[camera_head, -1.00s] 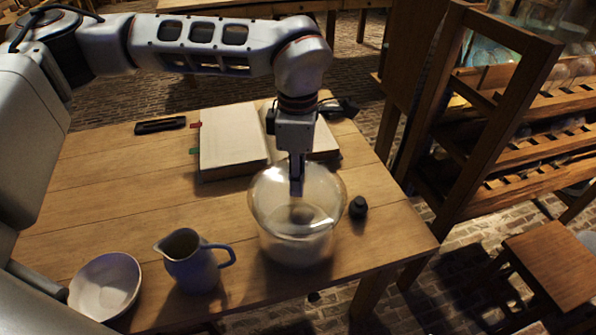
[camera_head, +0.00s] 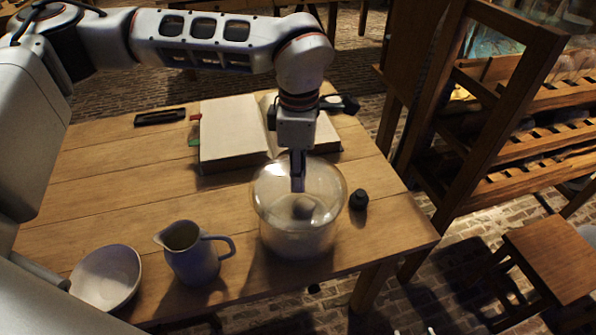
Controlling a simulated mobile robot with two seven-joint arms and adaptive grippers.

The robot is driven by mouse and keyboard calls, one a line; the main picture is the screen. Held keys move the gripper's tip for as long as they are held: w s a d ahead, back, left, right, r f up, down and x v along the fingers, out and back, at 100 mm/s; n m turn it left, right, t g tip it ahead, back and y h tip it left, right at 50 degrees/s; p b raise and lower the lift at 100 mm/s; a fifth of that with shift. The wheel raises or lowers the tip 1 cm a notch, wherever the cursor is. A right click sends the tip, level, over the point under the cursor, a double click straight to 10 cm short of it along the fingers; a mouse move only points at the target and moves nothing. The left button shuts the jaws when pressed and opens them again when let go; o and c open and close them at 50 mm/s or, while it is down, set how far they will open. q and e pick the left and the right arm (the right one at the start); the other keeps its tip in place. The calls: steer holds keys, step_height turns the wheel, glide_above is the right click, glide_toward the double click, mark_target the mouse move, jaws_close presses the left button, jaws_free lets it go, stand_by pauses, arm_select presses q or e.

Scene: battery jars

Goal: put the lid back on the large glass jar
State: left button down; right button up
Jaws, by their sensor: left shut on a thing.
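The large glass jar (camera_head: 298,242) stands upright near the front edge of the wooden table. My left gripper (camera_head: 298,184) points straight down over the middle of the jar. It is shut on the clear glass lid (camera_head: 268,195), whose wide rounded outline overlaps the jar's top. The fingers hide the part they hold. I cannot tell whether the lid touches the jar's rim or hangs just above it. A pale round shape (camera_head: 302,208) shows through the glass below the fingertips. My right gripper is not in view.
A small dark bottle (camera_head: 358,200) stands close right of the jar. A blue-grey jug (camera_head: 192,254) and a pale bowl (camera_head: 106,277) stand to the left. An open book (camera_head: 233,132) lies behind. A wooden rack (camera_head: 497,130) stands right of the table.

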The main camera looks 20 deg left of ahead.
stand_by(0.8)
arm_select(q)
steer(key=shift+f, duration=0.1)
stand_by(0.9)
stand_by(0.7)
steer(key=c, duration=1.7)
jaws_free()
steer(key=o, duration=0.5)
steer(key=shift+f, duration=0.1)
steer(key=shift+c, duration=0.2)
steer(key=shift+p, duration=0.3)
